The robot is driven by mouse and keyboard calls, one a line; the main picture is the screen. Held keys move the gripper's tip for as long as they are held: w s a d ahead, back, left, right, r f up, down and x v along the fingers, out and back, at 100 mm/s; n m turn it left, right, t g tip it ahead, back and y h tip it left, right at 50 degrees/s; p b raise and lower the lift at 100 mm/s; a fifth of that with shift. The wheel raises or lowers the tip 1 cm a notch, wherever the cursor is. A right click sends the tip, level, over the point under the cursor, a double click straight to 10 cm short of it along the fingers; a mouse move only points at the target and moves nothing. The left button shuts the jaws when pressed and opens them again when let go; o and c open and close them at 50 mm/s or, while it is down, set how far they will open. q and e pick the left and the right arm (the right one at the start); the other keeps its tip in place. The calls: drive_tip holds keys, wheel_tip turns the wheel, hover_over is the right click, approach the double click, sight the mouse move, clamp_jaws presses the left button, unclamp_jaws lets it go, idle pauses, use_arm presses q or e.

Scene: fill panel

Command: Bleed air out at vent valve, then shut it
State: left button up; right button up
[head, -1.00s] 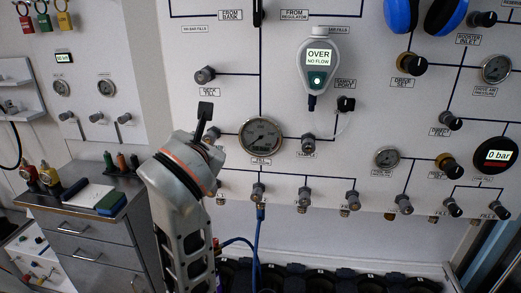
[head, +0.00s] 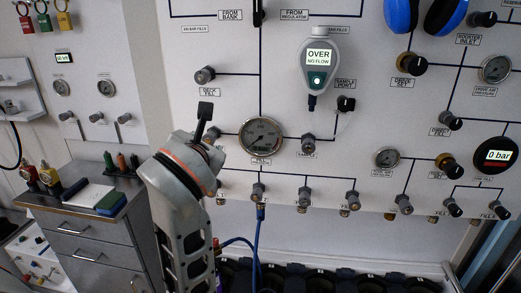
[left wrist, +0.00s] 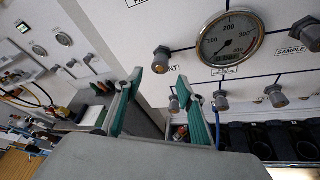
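The vent valve is a grey knob (left wrist: 161,60) above a partly hidden label ending in "ENT" in the left wrist view. It stands left of the round fill gauge (left wrist: 231,37). My left gripper (left wrist: 160,80) is open, its two green-padded fingers apart, with the vent knob beyond the tips and apart from them. Nothing is between the fingers. In the head view my left wrist covers most of the area left of the fill gauge (head: 261,136), and the fingertips cannot be made out clearly. My right gripper is in neither view.
A handheld meter (head: 319,65) on the panel reads "OVER NO FLOW". Grey sample and fill knobs (head: 305,195) stick out along the panel. A blue hose (head: 258,235) hangs below. A drawer cabinet (head: 85,230) stands at left, and dark cylinder slots lie under the panel.

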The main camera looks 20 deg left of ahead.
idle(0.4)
use_arm(q)
drive_tip(key=s+a+n+y+b, duration=0.1)
drive_tip(key=a+n+y+b, duration=0.4)
drive_tip(key=a, duration=0.3)
drive_tip(key=m+t+h+b, duration=0.2)
drive_tip(key=t+h+b, duration=0.4)
drive_tip(key=t+b, duration=0.6)
approach(208, 141)
drive_tip(key=w+r+t+p, duration=0.1)
drive_tip(key=w, duration=0.2)
drive_tip(key=shift+n+y, duration=0.3)
drive_tip(key=shift+y, duration=0.2)
drive_tip(key=p+x, duration=0.1)
drive_tip(key=x, duration=0.1)
drive_tip(key=p+x, duration=0.1)
drive_tip(key=x, duration=0.1)
drive_tip(key=shift+s+a+r, duration=0.2)
drive_tip(key=shift+s+r, duration=0.05)
drive_tip(key=p+x, duration=0.1)
drive_tip(key=x, duration=0.2)
drive_tip(key=shift+w+p, duration=0.2)
drive_tip(key=shift+p, duration=0.1)
drive_tip(key=shift+w+a+r, duration=0.15)
drive_tip(key=shift+w, duration=0.3)
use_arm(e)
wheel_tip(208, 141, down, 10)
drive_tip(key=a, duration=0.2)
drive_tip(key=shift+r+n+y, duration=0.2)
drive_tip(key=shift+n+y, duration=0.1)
